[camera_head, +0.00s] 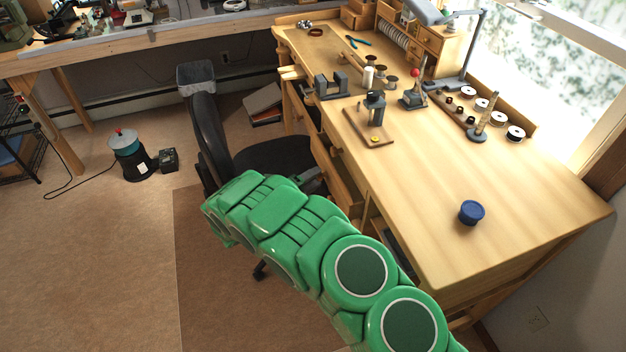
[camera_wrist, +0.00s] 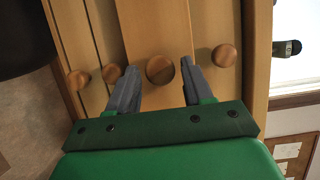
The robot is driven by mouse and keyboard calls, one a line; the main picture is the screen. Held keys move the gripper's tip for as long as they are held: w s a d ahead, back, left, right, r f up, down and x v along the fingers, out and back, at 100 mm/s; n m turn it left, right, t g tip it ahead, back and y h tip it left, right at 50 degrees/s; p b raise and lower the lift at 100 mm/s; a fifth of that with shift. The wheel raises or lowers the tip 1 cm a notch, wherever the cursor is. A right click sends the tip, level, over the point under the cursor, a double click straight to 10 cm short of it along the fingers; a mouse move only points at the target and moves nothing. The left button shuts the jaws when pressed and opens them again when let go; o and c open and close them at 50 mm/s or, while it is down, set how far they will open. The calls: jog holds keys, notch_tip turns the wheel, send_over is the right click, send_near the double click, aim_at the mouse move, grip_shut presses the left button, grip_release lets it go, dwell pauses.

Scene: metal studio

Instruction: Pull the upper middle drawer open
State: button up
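In the wrist view my gripper (camera_wrist: 160,70) is open, its two grey fingers spread on either side of a round wooden knob (camera_wrist: 160,71). Gaps show between the knob and both fingers. The knob sits on a wide wooden drawer front (camera_wrist: 157,28); I cannot tell for certain that it is the upper middle one. The front looks closed, as far as this view shows. In the head view the wooden workbench (camera_head: 440,200) stands at the right, and my green arm hides much of its drawer side. The fingers cannot be made out clearly there.
Other knobs sit to the left (camera_wrist: 111,73) and right (camera_wrist: 224,56) in the wrist view. A black office chair (camera_head: 215,140) stands close to the bench, beside my arm. A blue jar (camera_head: 472,212) and several tools are on the benchtop. Floor at left is largely clear.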

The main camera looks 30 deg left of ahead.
grip_shut()
jog(key=s+a, duration=0.3)
jog(key=shift+s+a+f, duration=0.1)
jog(key=shift+s, duration=0.1)
jog(key=shift+o, duration=1.3)
grip_release()
jog(key=v, duration=0.7)
jog(key=shift+s, duration=0.4)
jog(key=shift+a, duration=0.15)
